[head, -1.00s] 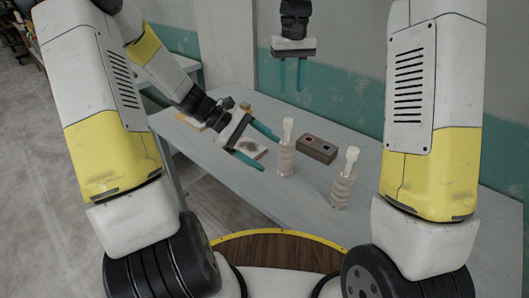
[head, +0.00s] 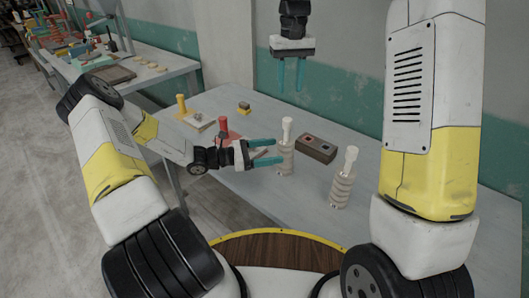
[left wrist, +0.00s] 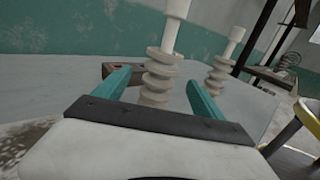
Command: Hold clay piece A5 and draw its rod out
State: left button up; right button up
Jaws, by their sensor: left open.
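Two pale ribbed clay pieces stand upright on the grey table, each with a white rod rising from its top. I cannot read any label, so I cannot tell which is A5. In the left wrist view this piece (left wrist: 158,83) shows between the spread fingers. My right gripper (head: 290,76) is open and empty, hanging high, fingers down.
A brown box (head: 317,149) with red and blue spots lies behind and between the pieces. Table right of the pieces is clear.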

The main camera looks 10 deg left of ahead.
aim_at(288, 119)
pick_arm(q)
jog(key=shift+x, duration=2.65)
grip_shut()
pick_arm(e)
jog(key=o, duration=0.4)
notch_tip(288, 119, down, 12)
jog(key=m, duration=0.3)
jog(key=shift+f+m, duration=0.25)
jog(key=shift+m, duration=0.15)
grip_shut()
